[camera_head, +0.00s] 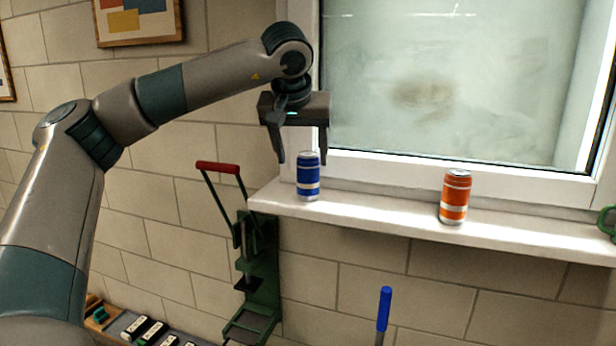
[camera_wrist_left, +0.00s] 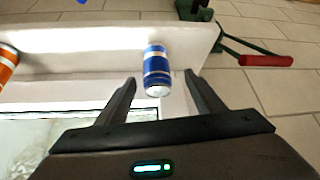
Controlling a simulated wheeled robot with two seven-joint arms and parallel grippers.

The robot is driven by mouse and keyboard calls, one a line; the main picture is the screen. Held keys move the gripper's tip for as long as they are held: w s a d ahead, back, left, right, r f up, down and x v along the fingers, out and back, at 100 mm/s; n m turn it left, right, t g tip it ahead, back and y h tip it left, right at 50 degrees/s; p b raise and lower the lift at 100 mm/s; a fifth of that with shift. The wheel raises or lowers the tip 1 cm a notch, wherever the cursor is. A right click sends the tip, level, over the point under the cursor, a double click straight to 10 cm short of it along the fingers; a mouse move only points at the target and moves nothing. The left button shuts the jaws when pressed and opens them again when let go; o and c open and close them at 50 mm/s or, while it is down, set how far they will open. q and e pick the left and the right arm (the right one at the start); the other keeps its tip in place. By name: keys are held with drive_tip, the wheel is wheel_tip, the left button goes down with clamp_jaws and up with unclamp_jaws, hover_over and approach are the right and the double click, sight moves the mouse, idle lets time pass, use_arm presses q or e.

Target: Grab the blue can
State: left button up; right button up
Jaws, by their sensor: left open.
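The blue can (camera_head: 308,176) with white bands stands upright near the left end of the white windowsill (camera_head: 375,212). My left gripper (camera_head: 302,158) is open, with its fingers pointing down, at about the height of the can's top. In the left wrist view the can (camera_wrist_left: 156,70) shows just beyond the two spread fingertips of my left gripper (camera_wrist_left: 160,82), roughly centred between them. I cannot tell whether either finger touches it. My right gripper does not show.
An orange can (camera_head: 455,197) stands on the sill to the right. A green press with a red handle (camera_head: 218,167) stands below the sill's left end. A blue-tipped rod (camera_head: 384,308) rises in front. The window (camera_head: 440,85) is behind the sill. Bare sill lies between the cans.

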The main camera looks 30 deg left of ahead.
sight(308, 189)
use_arm(q)
drive_tip(key=p+x, duration=0.1)
drive_tip(key=x, duration=0.1)
drive_tip(key=p+x, duration=0.1)
drive_tip(key=shift+w+d+f+p, duration=0.15)
drive_tip(key=shift+w+f+p, duration=0.1)
drive_tip(key=shift+w+p, duration=0.2)
drive_tip(key=shift+w+f, duration=0.35)
drive_tip(key=shift+f, duration=0.25)
drive_tip(key=c, duration=1.1)
